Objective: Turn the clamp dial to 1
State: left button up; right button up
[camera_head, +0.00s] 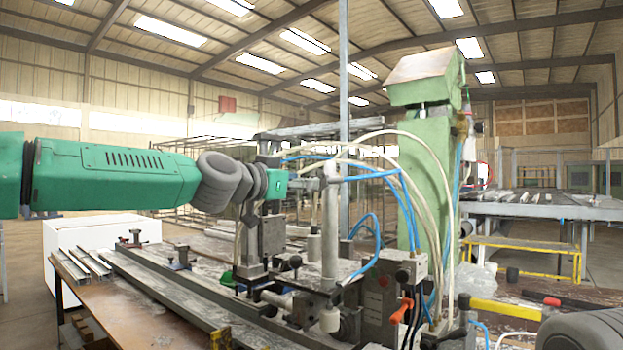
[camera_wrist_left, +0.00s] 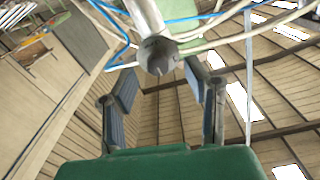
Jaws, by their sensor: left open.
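My left gripper (camera_head: 308,184) reaches in from the left, above the clamp bench. In the left wrist view its two blue-padded fingers stand apart, and the gripper (camera_wrist_left: 163,82) is open with nothing held. A grey metal cylinder (camera_wrist_left: 158,55) ends just beyond the fingertips; whether it touches them I cannot tell. In the head view an upright grey cylinder (camera_head: 330,225) stands close to the fingertips. A grey control box (camera_head: 379,289) with an orange lever (camera_head: 402,309) sits low right of it. I cannot make out the dial or its numbers. My right gripper does not show.
Blue hoses (camera_head: 375,217) and pale hoses loop around the clamp area. A green machine column (camera_head: 430,165) rises behind. Long metal profiles (camera_head: 165,287) lie on the bench at left. A yellow-framed bench (camera_head: 525,247) stands back right.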

pick_arm(q)
jog(key=shift+p+x, duration=0.35)
jog(key=shift+x, duration=1.5)
jog(key=shift+s, duration=0.15)
grip_shut()
jog(key=n, duration=0.4)
grip_release()
